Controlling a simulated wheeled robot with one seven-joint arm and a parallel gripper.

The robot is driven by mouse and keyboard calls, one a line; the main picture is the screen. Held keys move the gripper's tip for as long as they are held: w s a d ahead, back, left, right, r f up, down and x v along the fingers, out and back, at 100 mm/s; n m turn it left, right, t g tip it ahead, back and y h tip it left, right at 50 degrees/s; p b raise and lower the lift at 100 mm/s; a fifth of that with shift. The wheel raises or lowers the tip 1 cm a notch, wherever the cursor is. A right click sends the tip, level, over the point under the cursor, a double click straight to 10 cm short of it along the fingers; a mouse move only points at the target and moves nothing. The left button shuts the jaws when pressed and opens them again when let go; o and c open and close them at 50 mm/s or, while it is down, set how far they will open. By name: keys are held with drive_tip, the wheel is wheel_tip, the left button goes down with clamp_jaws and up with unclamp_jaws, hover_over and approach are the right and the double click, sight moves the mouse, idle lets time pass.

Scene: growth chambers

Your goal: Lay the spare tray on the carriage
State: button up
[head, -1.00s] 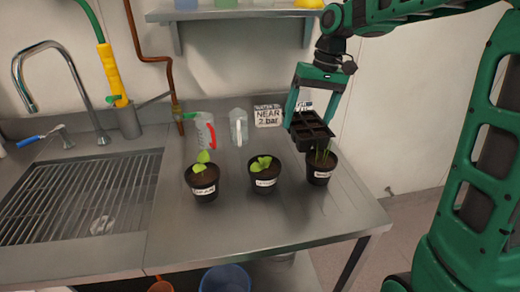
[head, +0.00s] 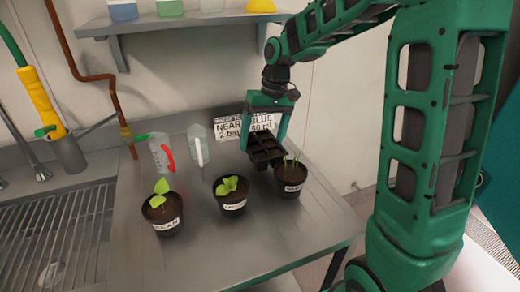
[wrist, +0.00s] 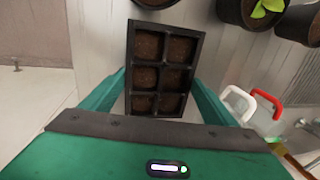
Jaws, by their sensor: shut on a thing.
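The spare tray (head: 266,158) is a small black tray with six cells. In the wrist view the tray (wrist: 131,70) shows brown soil in its cells and sits between the two green fingers. My gripper (head: 264,143) is shut on the tray and holds it above the back right of the steel bench, just behind the right-hand pot. I cannot tell the exact gap between the tray and the bench. No carriage can be made out in these views.
Three labelled plant pots, left (head: 163,213), middle (head: 231,196) and right (head: 290,179), stand on the bench (head: 215,250). Two clear jugs, one red-handled (head: 160,155) and one white-handled (head: 197,146), and a printed sign (head: 228,128) stand behind. A shelf (head: 180,22) hangs above.

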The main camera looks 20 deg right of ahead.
sight(262, 146)
drive_tip(key=shift+f, duration=1.55)
drive_tip(key=o, duration=1.3)
drive_tip(key=shift+c, duration=0.2)
wheel_tip(262, 146, up, 12)
drive_tip(key=d, duration=0.2)
drive_tip(key=shift+d, duration=0.2)
